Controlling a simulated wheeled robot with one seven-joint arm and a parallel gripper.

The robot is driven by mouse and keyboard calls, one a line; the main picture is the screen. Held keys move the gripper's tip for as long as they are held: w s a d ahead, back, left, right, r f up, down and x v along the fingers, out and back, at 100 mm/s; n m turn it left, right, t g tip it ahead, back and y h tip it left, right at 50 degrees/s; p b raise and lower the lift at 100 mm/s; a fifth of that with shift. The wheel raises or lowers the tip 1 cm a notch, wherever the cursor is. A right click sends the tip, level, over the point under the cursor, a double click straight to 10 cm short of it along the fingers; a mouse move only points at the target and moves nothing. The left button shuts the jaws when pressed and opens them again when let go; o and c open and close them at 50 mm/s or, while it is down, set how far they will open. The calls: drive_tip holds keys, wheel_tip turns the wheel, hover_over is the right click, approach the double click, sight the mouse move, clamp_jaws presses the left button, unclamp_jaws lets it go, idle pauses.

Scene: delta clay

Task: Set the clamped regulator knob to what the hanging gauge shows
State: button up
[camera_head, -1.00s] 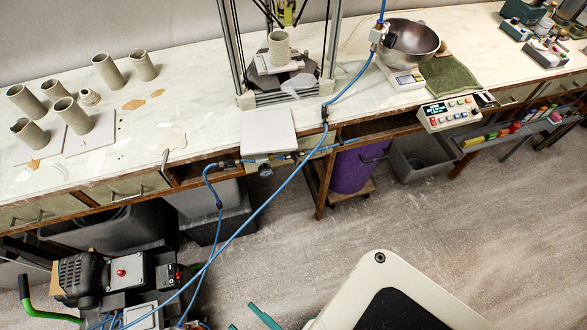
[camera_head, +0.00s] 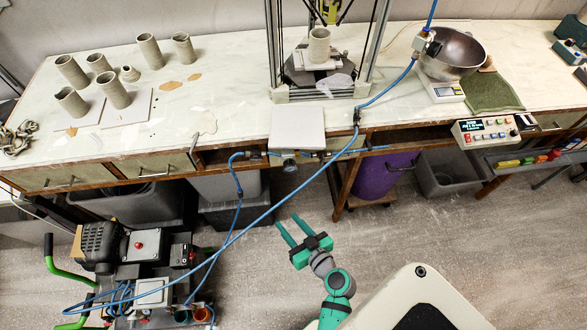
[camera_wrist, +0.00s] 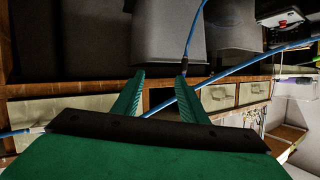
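My gripper (camera_head: 288,229) is green, open and empty, over the floor in front of the bench in the head view. In the wrist view its two fingers (camera_wrist: 164,76) are apart with nothing held between them. A small round gauge (camera_head: 289,165) hangs below the bench front, next to a pale fitting on the blue air line; its reading is too small to tell. The fitting clamped under the bench edge (camera_head: 253,154) may be the regulator; I cannot make out its knob. My gripper is apart from both, below them in the picture.
A blue hose (camera_head: 283,202) runs slantwise from the compressor (camera_head: 140,243) up to the bench, close to my gripper. Grey bins (camera_head: 226,187) and a purple bin (camera_head: 382,174) stand under the bench (camera_head: 235,116). Clay cylinders (camera_head: 114,90) stand on top. Floor at right is clear.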

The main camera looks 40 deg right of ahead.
drive_tip(key=d+r+n+t, duration=0.3)
drive_tip(key=d+r+t, duration=0.1)
drive_tip(key=d+r, duration=0.6)
drive_tip(key=shift+y, duration=0.4)
drive_tip(key=w, duration=1.1)
drive_tip(key=shift+d+f, duration=0.25)
drive_tip(key=shift+f, duration=0.05)
drive_tip(key=shift+w, duration=0.1)
clamp_jaws()
